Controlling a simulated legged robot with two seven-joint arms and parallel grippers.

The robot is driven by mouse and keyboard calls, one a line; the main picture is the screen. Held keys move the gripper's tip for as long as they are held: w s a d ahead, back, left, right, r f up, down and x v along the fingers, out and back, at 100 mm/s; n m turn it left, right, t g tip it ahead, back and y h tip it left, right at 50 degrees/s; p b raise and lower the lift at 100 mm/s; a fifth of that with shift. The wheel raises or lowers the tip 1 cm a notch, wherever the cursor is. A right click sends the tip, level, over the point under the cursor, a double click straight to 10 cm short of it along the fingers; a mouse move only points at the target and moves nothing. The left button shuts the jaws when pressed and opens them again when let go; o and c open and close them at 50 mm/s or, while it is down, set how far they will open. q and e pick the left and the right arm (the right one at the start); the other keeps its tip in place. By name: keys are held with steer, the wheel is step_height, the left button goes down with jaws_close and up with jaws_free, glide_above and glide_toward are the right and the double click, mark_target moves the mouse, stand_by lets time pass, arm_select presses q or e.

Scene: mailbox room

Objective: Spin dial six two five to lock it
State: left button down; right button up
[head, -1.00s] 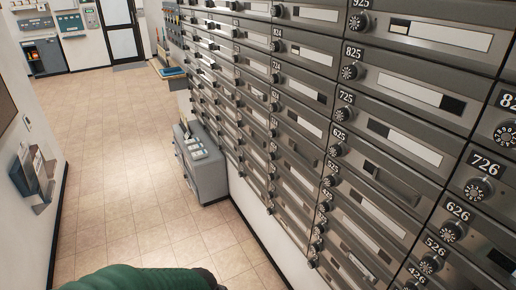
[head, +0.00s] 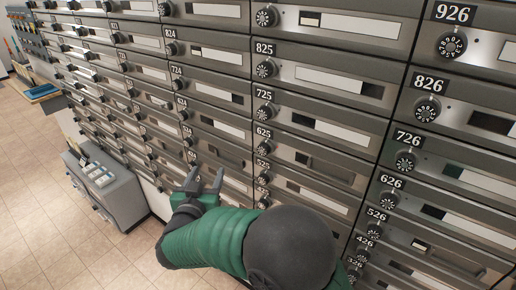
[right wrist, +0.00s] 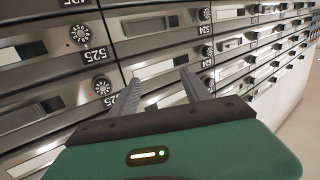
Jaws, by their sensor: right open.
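The box labelled 625 (head: 263,132) is in the wall of mailboxes in the head view. Its round black dial (head: 262,147) sits just below the label. My right gripper (head: 205,178) is open and empty, left of and lower than the 625 dial, in front of the 524 column. In the right wrist view its two fingers (right wrist: 158,78) stand apart with nothing between them. My left gripper is not in view.
Neighbouring dials sit close by: 725 (head: 264,112) above and 525 (right wrist: 102,86) below. A grey cabinet (head: 108,190) with papers on top stands on the tiled floor at left. Mailboxes numbered 626 and 726 (head: 405,160) are to the right.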

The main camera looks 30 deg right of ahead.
steer(key=s+d+m+g+h, duration=0.2)
steer(key=s+m+g+h, duration=0.1)
steer(key=s+g+h, duration=0.2)
steer(key=m+g+h+p, duration=0.1)
steer(key=g+p, duration=0.1)
steer(key=p, duration=0.1)
glide_toward(262, 152)
steer(key=x, duration=0.8)
steer(key=shift+d+f, duration=0.15)
steer(key=shift+d, duration=0.1)
steer(key=shift+w, duration=0.1)
steer(key=shift+a+r, duration=0.25)
steer(key=shift+a, duration=0.3)
steer(key=shift+d+f, duration=0.15)
steer(key=shift+d, duration=0.55)
steer(key=c, duration=0.8)
steer(key=shift+c, duration=1.4)
jaws_close()
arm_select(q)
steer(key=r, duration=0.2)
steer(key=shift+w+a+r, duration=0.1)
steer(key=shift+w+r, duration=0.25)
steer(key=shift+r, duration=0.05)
arm_select(e)
steer(key=shift+a, duration=0.2)
